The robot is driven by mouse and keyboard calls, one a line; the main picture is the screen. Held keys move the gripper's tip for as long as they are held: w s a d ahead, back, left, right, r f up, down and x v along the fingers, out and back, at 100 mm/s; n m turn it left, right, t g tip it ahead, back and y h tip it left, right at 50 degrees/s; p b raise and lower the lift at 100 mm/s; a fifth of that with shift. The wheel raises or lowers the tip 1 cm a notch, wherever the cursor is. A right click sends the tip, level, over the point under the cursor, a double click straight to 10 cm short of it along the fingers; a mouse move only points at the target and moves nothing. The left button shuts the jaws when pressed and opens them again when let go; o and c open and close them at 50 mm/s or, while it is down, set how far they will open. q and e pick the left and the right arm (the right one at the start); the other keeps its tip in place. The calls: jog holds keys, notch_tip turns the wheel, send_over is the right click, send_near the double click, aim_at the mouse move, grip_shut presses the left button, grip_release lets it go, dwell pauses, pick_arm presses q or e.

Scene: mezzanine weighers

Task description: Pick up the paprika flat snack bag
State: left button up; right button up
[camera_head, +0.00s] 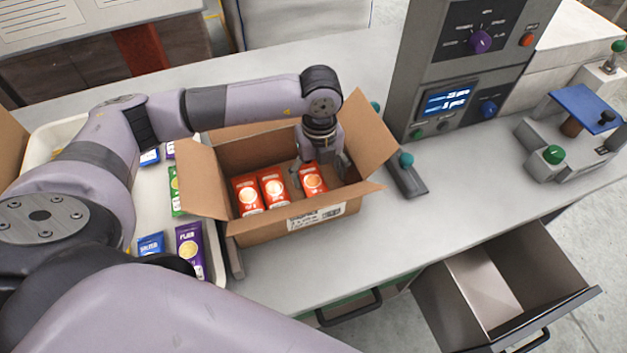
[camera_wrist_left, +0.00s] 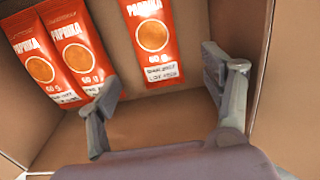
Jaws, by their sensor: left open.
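In the head view these show as the left bag (camera_head: 248,194), the middle bag (camera_head: 273,188) and the right bag (camera_head: 313,180). My left gripper (camera_wrist_left: 165,100) is open inside the box, its fingers either side of the right bag's lower end in the wrist view, with nothing held. My right gripper is not seen.
A white tray (camera_head: 217,268) with blue, purple and green bags lies left of the box. A grey control cabinet (camera_head: 455,75) stands behind on the right. A small grey device (camera_head: 408,178) sits right of the box. An open drawer (camera_head: 560,305) juts out at the lower right.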

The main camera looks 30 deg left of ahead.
aim_at(317, 189)
pick_arm(q)
jog(key=shift+f+p, duration=0.3)
jog(key=shift+f, duration=0.05)
notch_tip(317, 189, down, 4)
jog(key=shift+s+a+r+p, duration=0.1)
jog(key=shift+a+r+p, duration=0.05)
jog(key=shift+p, duration=0.5)
jog(key=shift+f, duration=0.4)
jog(key=shift+c, duration=0.8)
jog(key=c, duration=1.1)
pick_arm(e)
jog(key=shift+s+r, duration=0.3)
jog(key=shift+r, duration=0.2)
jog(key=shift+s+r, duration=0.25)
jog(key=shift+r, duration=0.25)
